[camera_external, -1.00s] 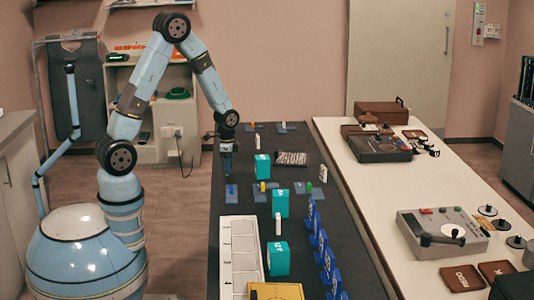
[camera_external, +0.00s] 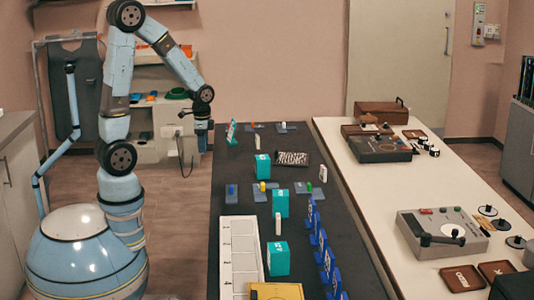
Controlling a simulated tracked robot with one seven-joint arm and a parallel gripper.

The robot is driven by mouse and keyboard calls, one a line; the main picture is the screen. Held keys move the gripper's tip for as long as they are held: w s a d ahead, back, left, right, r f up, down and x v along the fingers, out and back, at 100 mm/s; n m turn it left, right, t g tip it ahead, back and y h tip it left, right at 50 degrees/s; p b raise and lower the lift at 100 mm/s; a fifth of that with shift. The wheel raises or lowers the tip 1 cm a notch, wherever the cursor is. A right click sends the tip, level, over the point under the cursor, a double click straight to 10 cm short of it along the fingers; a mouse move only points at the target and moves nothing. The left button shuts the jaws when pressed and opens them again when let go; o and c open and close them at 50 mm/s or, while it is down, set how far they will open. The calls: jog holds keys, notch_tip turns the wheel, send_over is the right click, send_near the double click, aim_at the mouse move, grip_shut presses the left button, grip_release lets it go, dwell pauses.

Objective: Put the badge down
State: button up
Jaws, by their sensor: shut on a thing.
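My gripper (camera_external: 203,148) hangs pointing down at the left far edge of the dark table (camera_external: 226,172), above its surface. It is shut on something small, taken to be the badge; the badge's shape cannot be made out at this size. A teal and white upright piece (camera_external: 231,132) stands on the table just right of the gripper. A small blue peg on a flat grey-blue plate (camera_external: 231,194) stands nearer, apart from the gripper.
Teal boxes (camera_external: 279,260), a striped black-and-white pouch (camera_external: 291,158), blue upright pieces (camera_external: 319,238) and a white sectioned sheet (camera_external: 240,258) occupy the dark table. A white table (camera_external: 378,205) with a grey device (camera_external: 443,236) stands to the right. Dark table surface is bare at the left.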

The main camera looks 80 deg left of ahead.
jog(key=shift+s+d+r, duration=0.65)
jog(key=shift+s+r, duration=0.2)
jog(key=shift+s, duration=0.7)
jog(key=n, duration=0.2)
send_over(296, 156)
jog(key=f, duration=0.5)
jog(key=s+f, duration=0.1)
jog(key=f, duration=0.1)
jog(key=shift+d+f, duration=0.15)
jog(key=shift+f, duration=0.25)
jog(key=shift+w+f, duration=0.35)
jog(key=shift+f, duration=0.05)
jog(key=shift+w+a+f, duration=0.1)
jog(key=shift+a+f, duration=0.1)
jog(key=shift+f, duration=1.45)
jog(key=o, duration=1)
jog(key=shift+f, duration=0.1)
jog(key=shift+o, duration=0.2)
